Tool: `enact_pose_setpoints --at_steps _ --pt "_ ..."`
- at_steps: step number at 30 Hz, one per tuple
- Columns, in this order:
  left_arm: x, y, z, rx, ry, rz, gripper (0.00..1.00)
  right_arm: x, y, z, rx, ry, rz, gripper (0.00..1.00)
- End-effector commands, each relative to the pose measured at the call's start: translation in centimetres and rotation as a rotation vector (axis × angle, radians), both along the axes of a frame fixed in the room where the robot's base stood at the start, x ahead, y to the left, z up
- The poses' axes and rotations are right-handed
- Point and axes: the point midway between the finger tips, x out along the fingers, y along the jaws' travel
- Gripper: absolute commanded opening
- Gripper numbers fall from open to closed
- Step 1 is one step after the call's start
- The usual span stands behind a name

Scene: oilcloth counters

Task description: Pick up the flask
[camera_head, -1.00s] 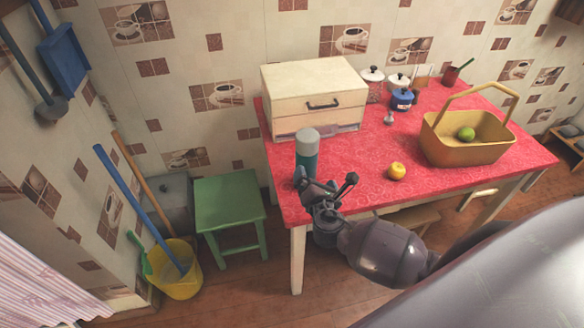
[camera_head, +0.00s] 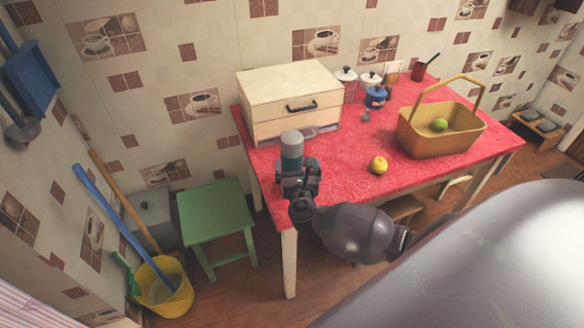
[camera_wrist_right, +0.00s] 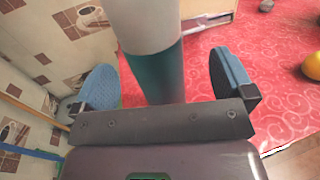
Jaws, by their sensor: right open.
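The flask (camera_head: 292,148) stands upright near the left front edge of the red table, with a grey top and a teal body. In the right wrist view the flask (camera_wrist_right: 154,72) rises between the two blue finger pads, with a gap visible on each side. My right gripper (camera_head: 298,170) is in front of the flask and hides its lower part. In the wrist view the right gripper (camera_wrist_right: 166,82) is open around the flask, its fingers apart from it. My left gripper is not in view.
A cream breadbox (camera_head: 289,100) stands just behind the flask. A yellow apple (camera_head: 378,165) and a yellow basket (camera_head: 425,140) with a green fruit (camera_head: 440,125) are to the right. A green stool (camera_head: 215,215) stands left of the table.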

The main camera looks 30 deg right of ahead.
Motion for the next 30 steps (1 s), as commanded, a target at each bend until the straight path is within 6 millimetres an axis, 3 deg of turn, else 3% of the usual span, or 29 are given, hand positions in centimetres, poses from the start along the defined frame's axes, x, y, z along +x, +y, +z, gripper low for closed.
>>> enact_pose_setpoints --at_steps 15,24,30 --pt "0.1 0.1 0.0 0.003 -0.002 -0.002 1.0 4.9 -1.8 0.2 0.001 0.0 -0.001 1.0" --pt "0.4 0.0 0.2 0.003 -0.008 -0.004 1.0 5.2 -2.0 0.2 0.002 0.0 -0.001 1.0" --pt "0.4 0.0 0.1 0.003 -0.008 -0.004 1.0 5.2 -2.0 0.2 0.002 0.0 -0.001 0.71"
